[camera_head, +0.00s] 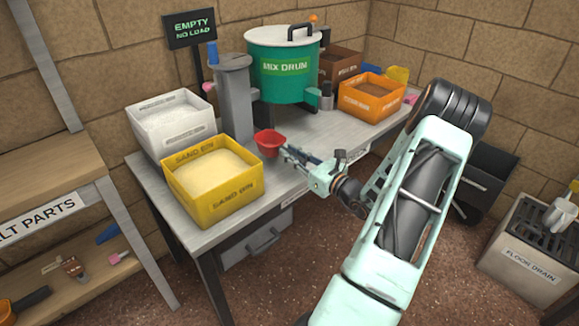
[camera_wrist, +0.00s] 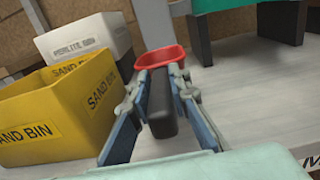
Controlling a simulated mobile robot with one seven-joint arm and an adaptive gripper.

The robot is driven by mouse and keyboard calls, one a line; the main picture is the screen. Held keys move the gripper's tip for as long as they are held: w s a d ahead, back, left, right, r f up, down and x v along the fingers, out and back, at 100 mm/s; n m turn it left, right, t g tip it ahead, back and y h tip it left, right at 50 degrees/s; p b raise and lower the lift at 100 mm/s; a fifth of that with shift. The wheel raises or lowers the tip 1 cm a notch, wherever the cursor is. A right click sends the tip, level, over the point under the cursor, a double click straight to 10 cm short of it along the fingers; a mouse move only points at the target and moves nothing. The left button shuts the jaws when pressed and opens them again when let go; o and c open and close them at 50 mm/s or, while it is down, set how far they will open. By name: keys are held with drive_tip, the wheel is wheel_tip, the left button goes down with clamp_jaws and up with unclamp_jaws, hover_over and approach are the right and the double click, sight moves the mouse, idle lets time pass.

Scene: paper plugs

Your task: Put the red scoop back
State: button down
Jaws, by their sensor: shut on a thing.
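The red scoop (camera_head: 269,143) is just right of the yellow sand bin (camera_head: 213,201) in the head view. It also shows in the wrist view, where its red bowl (camera_wrist: 160,62) faces away from me and its dark handle runs back between the fingers. My gripper (camera_head: 292,153) is shut on the scoop's handle, with a finger on each side. The scoop is outside the sand bin, over the grey table; whether it touches the table I cannot tell.
A white perlite bin (camera_head: 170,120) stands behind the sand bin. A grey column (camera_head: 236,98) and a green mix drum (camera_head: 284,72) stand behind the scoop. An orange bin (camera_head: 371,98) is at the back right.

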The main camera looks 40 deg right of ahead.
drive_tip(key=shift+f+b, duration=0.55)
drive_tip(key=shift+f, duration=1.2)
drive_tip(key=shift+f, duration=0.15)
drive_tip(key=c, duration=1.8)
unclamp_jaws()
drive_tip(key=shift+s, duration=0.15)
drive_tip(key=s+p, duration=0.1)
drive_tip(key=s, duration=0.6)
drive_tip(key=s+d+p, duration=0.1)
drive_tip(key=s, duration=0.3)
drive_tip(key=shift+s+p, duration=0.35)
